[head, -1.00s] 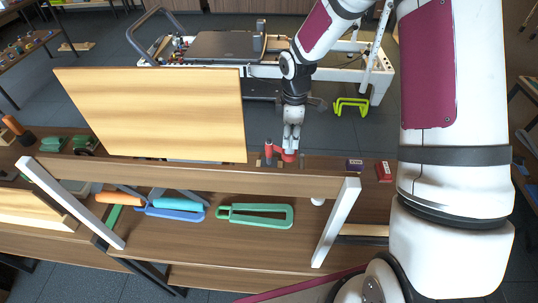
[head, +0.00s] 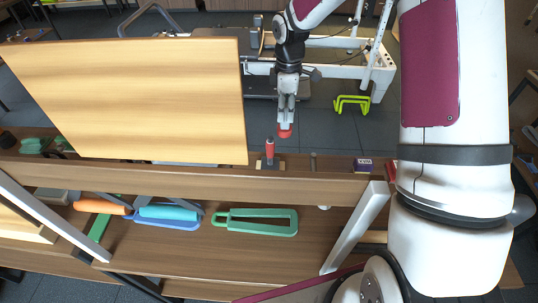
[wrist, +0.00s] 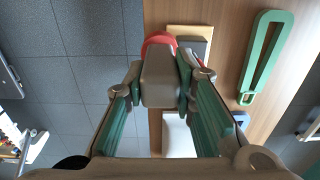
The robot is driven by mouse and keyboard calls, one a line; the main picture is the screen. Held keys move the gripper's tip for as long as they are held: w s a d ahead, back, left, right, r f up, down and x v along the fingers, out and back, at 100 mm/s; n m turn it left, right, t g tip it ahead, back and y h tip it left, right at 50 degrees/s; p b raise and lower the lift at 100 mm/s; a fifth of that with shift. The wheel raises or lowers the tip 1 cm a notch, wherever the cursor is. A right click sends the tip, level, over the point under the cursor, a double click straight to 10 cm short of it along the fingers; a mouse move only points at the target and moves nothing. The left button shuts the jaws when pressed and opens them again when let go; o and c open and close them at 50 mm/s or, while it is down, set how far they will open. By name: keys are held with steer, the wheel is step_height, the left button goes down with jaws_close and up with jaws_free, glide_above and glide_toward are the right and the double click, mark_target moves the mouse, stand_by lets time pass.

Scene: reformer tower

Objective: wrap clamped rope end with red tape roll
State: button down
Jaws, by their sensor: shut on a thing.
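The red tape roll (head: 285,133) is at the tips of my gripper (head: 286,124) in the head view, held above the floor just beyond the bench's far edge. My gripper is shut on it. A clamp with a dark base (head: 270,164) stands on the bench, with a red upright piece (head: 270,149) in it, seemingly the rope end. The roll is apart from this piece, a little beyond it and to the right. In the wrist view the red roll (wrist: 158,42) shows past a grey block between the green-padded fingers, which hides part of it.
A wooden panel (head: 140,100) stands left of the clamp. A small purple box (head: 362,165) sits to the right. A green tool (head: 255,222) and blue and orange tools lie on the lower shelf. A white-framed reformer (head: 340,62) stands beyond, with open floor before it.

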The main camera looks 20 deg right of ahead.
steer(key=shift+w+a, duration=0.25)
steer(key=shift+w, duration=0.05)
steer(key=shift+r, duration=0.15)
stand_by(0.5)
steer(key=shift+w+d+r+p, duration=0.1)
steer(key=shift+d+r+p, duration=0.1)
steer(key=shift+r, duration=0.8)
steer(key=shift+w+d+r+p, duration=0.1)
steer(key=shift+w+r+p, duration=0.05)
steer(key=shift+r, duration=0.8)
steer(key=shift+w+d+r+p, duration=0.1)
steer(key=shift+r+p, duration=0.1)
steer(key=shift+r, duration=0.8)
